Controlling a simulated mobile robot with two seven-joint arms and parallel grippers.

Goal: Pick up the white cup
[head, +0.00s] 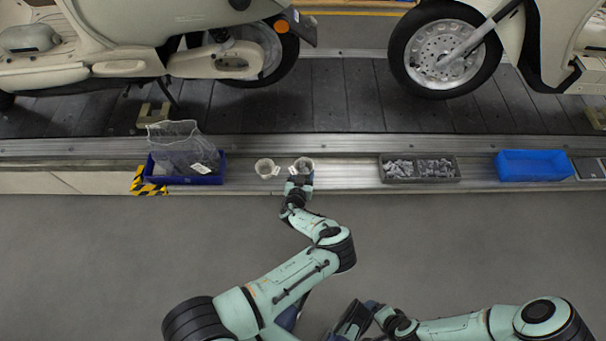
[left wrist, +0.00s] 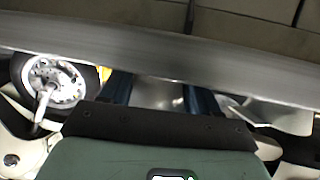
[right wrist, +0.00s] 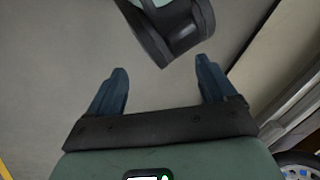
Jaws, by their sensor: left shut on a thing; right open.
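Two whitish cups with small tags stand side by side on the metal ledge in the head view, a left cup (head: 264,166) and a right cup (head: 304,163). My left gripper (head: 299,178) is shut on the right cup from the near side. I cannot tell whether the held cup is clear of the ledge. My right gripper (right wrist: 162,88) is open and empty over the floor.
On the ledge stand a dark blue bin (head: 187,178) with a mesh bag, a grey divided tray (head: 419,180) of metal parts and a bright blue bin (head: 535,165). Behind is the slat conveyor (head: 330,95) with two scooters. The grey floor in front is clear.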

